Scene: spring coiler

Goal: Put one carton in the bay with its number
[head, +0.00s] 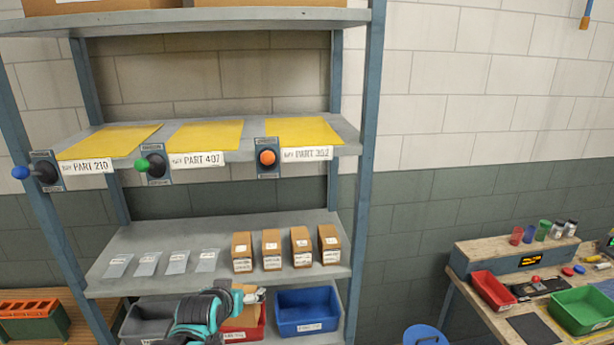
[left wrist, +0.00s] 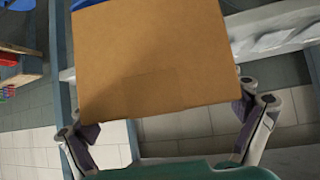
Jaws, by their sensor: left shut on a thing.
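My left gripper (left wrist: 168,118) is shut on a brown carton (left wrist: 155,60), whose plain face fills much of the left wrist view with a finger on each side. In the head view my left gripper (head: 250,295) is low, in front of the lower shelves; the held carton is mostly hidden there. The bays are yellow mats on the middle shelf: PART 210 (head: 108,141) at left, PART 407 (head: 205,134) in the middle, and one at right (head: 302,130) whose number is hard to read. The held carton's number does not show. My right gripper is not in view.
Several labelled cartons (head: 301,242) and clear bags (head: 178,262) stand on the shelf below. Blue (head: 306,308), red (head: 258,332) and grey (head: 148,318) bins sit lower. Blue, green and orange knobs (head: 267,157) project from the bay edge. A workbench (head: 525,250) is at right.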

